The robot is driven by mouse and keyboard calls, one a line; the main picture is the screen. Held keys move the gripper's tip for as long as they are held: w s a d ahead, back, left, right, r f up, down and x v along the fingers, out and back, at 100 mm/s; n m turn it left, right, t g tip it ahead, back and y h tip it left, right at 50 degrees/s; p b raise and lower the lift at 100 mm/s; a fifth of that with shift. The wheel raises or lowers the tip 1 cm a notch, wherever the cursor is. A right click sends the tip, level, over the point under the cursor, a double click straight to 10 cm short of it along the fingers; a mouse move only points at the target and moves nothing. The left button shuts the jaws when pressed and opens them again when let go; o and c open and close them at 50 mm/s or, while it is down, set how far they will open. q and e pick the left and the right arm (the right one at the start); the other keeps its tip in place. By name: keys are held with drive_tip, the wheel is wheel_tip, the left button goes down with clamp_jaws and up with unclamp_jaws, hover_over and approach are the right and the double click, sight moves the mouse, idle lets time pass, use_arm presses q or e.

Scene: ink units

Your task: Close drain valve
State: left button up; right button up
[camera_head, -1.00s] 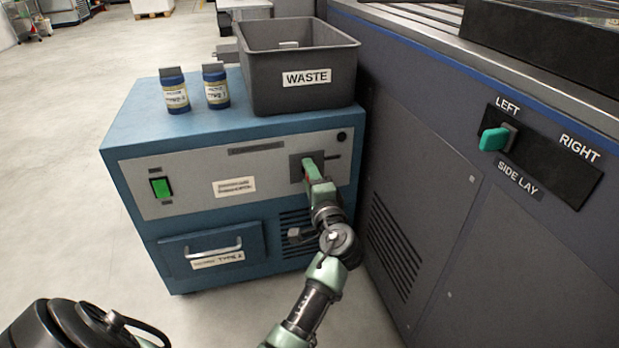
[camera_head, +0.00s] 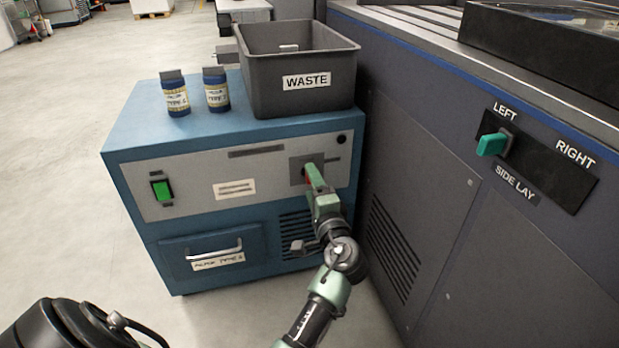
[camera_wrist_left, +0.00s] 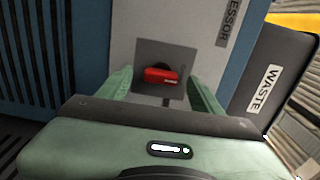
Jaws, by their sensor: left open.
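The drain valve is a small red handle (camera_wrist_left: 161,75) on a dark square plate (camera_wrist_left: 180,60) on the cabinet's grey front panel. In the left wrist view it lies lengthwise left to right. My left gripper (camera_wrist_left: 160,84) is open, with one green finger on each side of the handle and a visible gap to both. In the head view my left gripper (camera_head: 312,176) reaches the plate (camera_head: 298,168) and hides most of the handle; only a sliver of red shows. I cannot tell how deep the fingers reach around it. My right gripper is out of view.
A grey WASTE bin (camera_head: 270,85) and two blue bottles (camera_head: 175,93) (camera_head: 216,89) stand on the blue cabinet (camera_head: 130,130). The large dark machine (camera_head: 425,170) with a green side lay knob (camera_head: 493,144) stands close on the right. Open floor (camera_head: 60,180) lies left.

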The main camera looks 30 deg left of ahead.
use_arm(q)
drive_tip(key=p+v, duration=0.1)
drive_tip(key=v, duration=0.4)
drive_tip(key=shift+s+d, duration=0.1)
idle(0.4)
